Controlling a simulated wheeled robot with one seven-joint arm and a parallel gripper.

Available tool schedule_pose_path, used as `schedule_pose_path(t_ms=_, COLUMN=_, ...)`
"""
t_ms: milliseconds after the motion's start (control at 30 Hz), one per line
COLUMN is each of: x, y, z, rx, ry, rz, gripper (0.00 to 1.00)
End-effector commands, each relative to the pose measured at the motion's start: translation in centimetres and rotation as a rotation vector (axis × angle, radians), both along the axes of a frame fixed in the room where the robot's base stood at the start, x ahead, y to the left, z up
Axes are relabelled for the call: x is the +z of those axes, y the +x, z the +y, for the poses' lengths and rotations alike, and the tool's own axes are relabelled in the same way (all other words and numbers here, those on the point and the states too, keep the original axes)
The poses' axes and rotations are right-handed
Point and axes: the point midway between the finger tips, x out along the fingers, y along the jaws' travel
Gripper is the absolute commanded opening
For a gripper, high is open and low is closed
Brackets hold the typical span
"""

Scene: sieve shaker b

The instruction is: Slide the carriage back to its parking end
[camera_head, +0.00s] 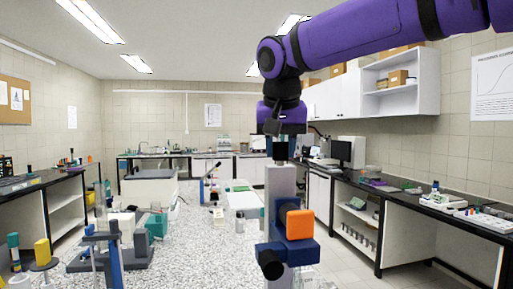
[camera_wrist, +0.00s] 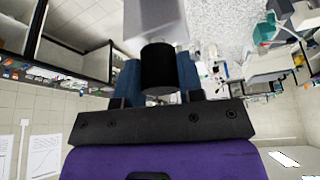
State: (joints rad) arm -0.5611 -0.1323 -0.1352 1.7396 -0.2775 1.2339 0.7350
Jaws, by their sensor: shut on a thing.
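A tall grey upright block (camera_head: 281,190) stands at the front right of the speckled bench, with a blue body (camera_head: 298,252) at its foot. The blue body carries an orange square pad (camera_head: 300,224) and a black round knob (camera_head: 270,265). I cannot tell for sure which part is the carriage. My gripper (camera_head: 281,150) points down at the top of the grey block. In the wrist view, my gripper (camera_wrist: 158,82) has its blue fingers shut on a black cylindrical knob (camera_wrist: 157,65) joined to the grey block (camera_wrist: 155,22). The rail and its parking end are hidden or unclear.
A small grey cylinder (camera_head: 240,222) stands left of the block. A dark-topped side counter (camera_head: 400,200) runs along the right, across a floor gap.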

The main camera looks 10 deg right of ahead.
Motion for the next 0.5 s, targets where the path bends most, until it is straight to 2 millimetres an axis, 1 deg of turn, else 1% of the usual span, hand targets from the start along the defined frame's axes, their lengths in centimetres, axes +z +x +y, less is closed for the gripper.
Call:
schedule_pose_path(t_ms=33, x=0.1, y=0.0, z=-1.6, rx=-0.008, ry=0.001, rz=-0.001, gripper=0.00)
schedule_pose_path(t_ms=200, x=0.1, y=0.0, z=-5.6, rx=-0.008, ry=0.001, rz=-0.002, gripper=0.00)
schedule_pose_path(t_ms=300, x=0.1, y=0.0, z=-7.4, rx=-0.006, ry=0.001, rz=-0.001, gripper=0.00)
schedule_pose_path(t_ms=400, x=0.1, y=0.0, z=-8.7, rx=-0.005, ry=0.001, rz=-0.001, gripper=0.00)
schedule_pose_path(t_ms=500, x=0.1, y=0.1, z=-9.5, rx=-0.003, ry=0.001, rz=-0.002, gripper=0.00)
